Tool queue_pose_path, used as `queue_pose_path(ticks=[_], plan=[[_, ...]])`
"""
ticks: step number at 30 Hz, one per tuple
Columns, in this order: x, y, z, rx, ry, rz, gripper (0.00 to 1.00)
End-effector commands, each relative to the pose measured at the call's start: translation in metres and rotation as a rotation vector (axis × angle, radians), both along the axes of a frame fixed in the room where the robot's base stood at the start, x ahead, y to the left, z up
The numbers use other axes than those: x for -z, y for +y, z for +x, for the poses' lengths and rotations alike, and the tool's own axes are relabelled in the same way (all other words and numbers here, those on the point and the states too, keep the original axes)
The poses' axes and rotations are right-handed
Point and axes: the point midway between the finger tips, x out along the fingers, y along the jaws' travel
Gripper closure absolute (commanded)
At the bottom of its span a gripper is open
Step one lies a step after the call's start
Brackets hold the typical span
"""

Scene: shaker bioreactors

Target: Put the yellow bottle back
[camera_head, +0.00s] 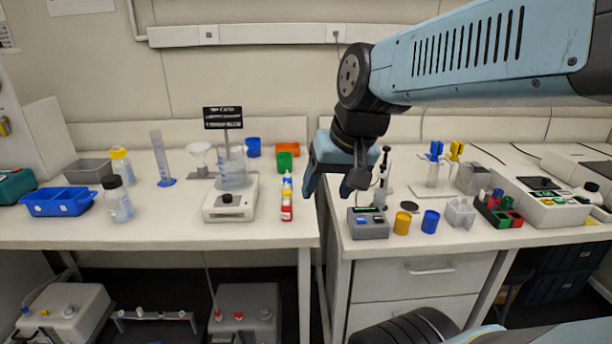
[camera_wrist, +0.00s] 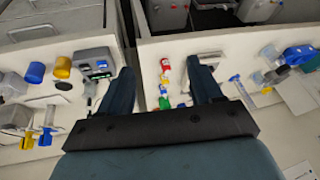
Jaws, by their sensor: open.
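A bottle with a yellow cap (camera_head: 121,167) stands upright at the back left of the left bench. The row also shows in the wrist view (camera_wrist: 165,88), beside one finger. My gripper (camera_head: 333,190) is open, pointing down, in front of the gap between the two benches.
A stirrer with a beaker (camera_head: 231,200) stands left of the small bottles. A blue tray (camera_head: 58,203) and a dark-capped bottle (camera_head: 117,200) are farther left. On the right bench are a grey device (camera_head: 367,224), a yellow cup (camera_head: 402,223) and a blue cup (camera_head: 430,221).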

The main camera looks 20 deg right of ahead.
Motion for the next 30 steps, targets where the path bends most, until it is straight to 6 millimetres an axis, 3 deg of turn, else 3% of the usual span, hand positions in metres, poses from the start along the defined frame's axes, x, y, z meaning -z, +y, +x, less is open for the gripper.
queue_pose_path(ticks=[9,30], plan=[[-0.016,-0.014,-0.016,-0.105,-0.099,-0.173,0.35],[-0.016,-0.014,-0.016,-0.104,-0.098,-0.172,0.35]])
